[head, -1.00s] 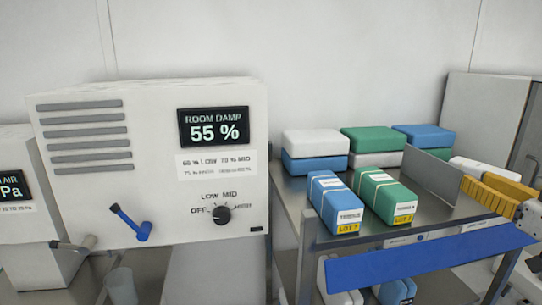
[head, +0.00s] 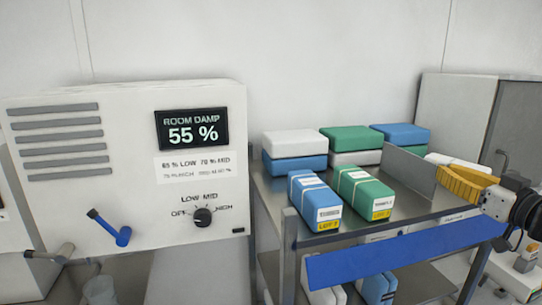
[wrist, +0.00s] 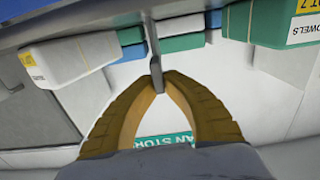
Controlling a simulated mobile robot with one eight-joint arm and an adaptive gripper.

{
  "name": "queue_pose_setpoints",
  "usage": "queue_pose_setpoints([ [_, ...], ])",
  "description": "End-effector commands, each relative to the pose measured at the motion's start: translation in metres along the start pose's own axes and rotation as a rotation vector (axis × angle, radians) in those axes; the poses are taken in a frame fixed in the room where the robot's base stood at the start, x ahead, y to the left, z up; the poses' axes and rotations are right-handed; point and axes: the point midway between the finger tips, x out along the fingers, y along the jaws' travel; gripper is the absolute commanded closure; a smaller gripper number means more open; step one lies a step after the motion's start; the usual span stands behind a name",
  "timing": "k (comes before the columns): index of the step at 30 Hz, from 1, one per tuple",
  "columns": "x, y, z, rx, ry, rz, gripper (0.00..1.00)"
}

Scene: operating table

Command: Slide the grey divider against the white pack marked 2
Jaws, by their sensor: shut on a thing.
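The grey divider (head: 408,170) stands upright on the steel shelf top, between the green front pack and the white pack. My gripper (head: 440,178) reaches in from the right, its yellow fingers shut on the divider's near end. In the wrist view, the fingertips (wrist: 157,68) meet on the divider's thin edge (wrist: 153,42). The white pack (head: 452,161) lies right of the divider, partly hidden behind my fingers. The wrist view shows it at left (wrist: 70,50), with a yellow label whose number I cannot read. A gap separates it from the divider.
A green pack (head: 362,189) and a blue pack (head: 313,198) stand left of the divider at the front. Stacked packs (head: 350,143) line the back. A blue panel (head: 400,251) crosses the shelf's front. A humidity box (head: 125,170) stands left.

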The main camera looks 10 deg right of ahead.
Motion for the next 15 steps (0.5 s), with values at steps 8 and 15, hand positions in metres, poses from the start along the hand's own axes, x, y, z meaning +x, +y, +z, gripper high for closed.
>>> queue_pose_setpoints([
  [8, 0.000, 0.061, 0.001, 0.001, 0.003, 0.002, 1.00],
  [15, 0.000, 0.075, -0.001, 0.001, 0.002, -0.001, 1.00],
])
